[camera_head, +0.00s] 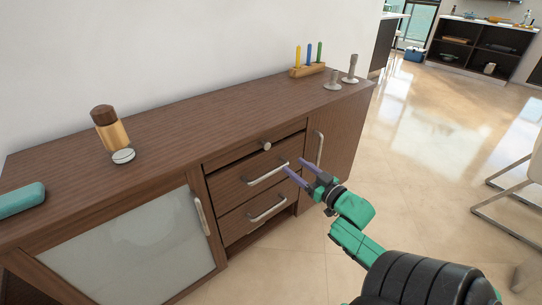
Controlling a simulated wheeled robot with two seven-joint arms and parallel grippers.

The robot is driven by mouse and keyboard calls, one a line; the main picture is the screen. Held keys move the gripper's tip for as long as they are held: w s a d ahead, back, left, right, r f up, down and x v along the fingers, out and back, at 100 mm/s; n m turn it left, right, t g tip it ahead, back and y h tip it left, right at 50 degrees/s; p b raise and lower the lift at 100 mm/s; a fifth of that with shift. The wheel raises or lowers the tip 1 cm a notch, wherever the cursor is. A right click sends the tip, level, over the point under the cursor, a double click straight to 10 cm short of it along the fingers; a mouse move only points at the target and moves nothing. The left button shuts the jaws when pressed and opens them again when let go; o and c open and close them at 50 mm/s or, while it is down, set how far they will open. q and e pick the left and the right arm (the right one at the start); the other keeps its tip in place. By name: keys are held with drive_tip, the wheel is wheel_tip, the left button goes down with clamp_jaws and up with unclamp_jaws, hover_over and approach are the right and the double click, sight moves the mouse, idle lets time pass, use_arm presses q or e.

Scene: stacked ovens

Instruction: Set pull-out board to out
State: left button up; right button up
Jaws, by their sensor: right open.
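The pull-out board (233,156) is a thin dark wood strip under the top of a brown sideboard, with a small round metal knob (266,146) on its front. It looks flush or nearly flush with the sideboard front. My right gripper (294,165) is in front of the upper drawer, to the right of and a little below the knob. Its two purple fingers are spread and hold nothing. One fingertip is close to the right end of the upper drawer's bar handle (267,175); I cannot tell whether they touch. My left gripper is not in view.
A lower drawer handle (267,209), a right door handle (319,149) and a glass door (130,250) are nearby. On top stand a brown-capped jar (110,130), a pen block (308,70) and candlesticks (351,70). The floor (430,150) to the right is open; a chair stands beyond.

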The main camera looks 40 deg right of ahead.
sight(268, 147)
drive_tip(key=w+b, duration=0.1)
drive_tip(key=w, duration=0.5)
drive_tip(key=w+b, duration=0.1)
drive_tip(key=w, duration=0.5)
drive_tip(key=shift+w+d+f, duration=0.1)
drive_tip(key=shift+w+d, duration=0.1)
drive_tip(key=shift+w, duration=0.15)
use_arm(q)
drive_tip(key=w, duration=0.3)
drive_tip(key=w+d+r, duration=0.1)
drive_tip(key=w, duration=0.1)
use_arm(e)
clamp_jaws()
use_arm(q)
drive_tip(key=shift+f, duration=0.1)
